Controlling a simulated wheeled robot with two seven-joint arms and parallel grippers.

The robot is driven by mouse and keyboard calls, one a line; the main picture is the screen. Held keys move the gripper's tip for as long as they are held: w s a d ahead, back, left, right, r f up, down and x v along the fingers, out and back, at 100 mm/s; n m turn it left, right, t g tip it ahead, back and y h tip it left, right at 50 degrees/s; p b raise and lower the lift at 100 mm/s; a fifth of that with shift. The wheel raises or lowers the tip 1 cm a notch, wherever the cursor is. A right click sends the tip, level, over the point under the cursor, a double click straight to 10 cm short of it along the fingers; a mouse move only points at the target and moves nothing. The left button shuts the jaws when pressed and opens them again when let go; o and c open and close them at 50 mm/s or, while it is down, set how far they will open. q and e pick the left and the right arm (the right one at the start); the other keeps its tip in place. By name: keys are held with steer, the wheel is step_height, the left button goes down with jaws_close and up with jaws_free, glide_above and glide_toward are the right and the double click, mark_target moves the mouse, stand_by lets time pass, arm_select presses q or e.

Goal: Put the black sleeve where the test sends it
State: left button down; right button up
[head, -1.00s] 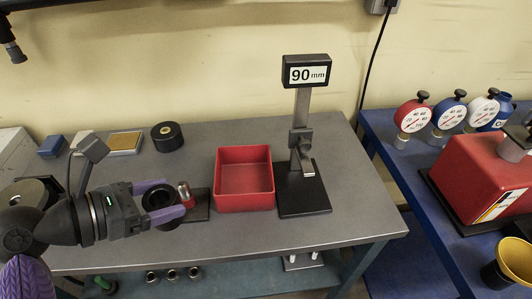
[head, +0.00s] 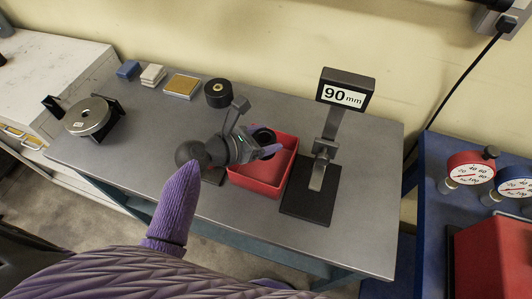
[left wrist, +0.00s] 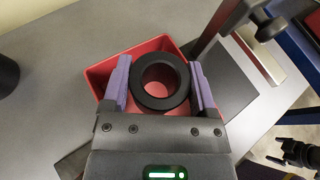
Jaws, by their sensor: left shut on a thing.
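My left gripper (head: 270,142) is shut on the black sleeve (head: 264,136), a short dark ring. In the left wrist view the sleeve (left wrist: 161,104) sits between the two purple fingers, its round hole facing the camera. The gripper and sleeve are over the open red bin (head: 254,186), which shows behind the sleeve in the left wrist view (left wrist: 100,76). The sleeve looks above the bin floor; its exact height is unclear. The test stand's display (head: 345,92) reads 90 mm, on a post over a black base (head: 310,203).
A black cylinder (head: 218,94) stands behind the gripper. A yellow-topped tray (head: 182,86), a white block (head: 153,75) and a blue block (head: 128,70) lie along the back. A metal disc fixture (head: 88,116) is at left. Dial gauges (head: 470,168) stand on the blue bench at right.

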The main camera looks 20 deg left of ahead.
arm_select(q)
step_height(320, 180, down, 4)
steer(key=shift+f+b, duration=0.1)
steer(key=shift+b, duration=0.95)
arm_select(e)
steer(key=shift+d+f, duration=0.3)
steer(key=shift+f, duration=0.25)
steer(key=shift+d+f, duration=0.3)
steer(key=shift+f, duration=0.25)
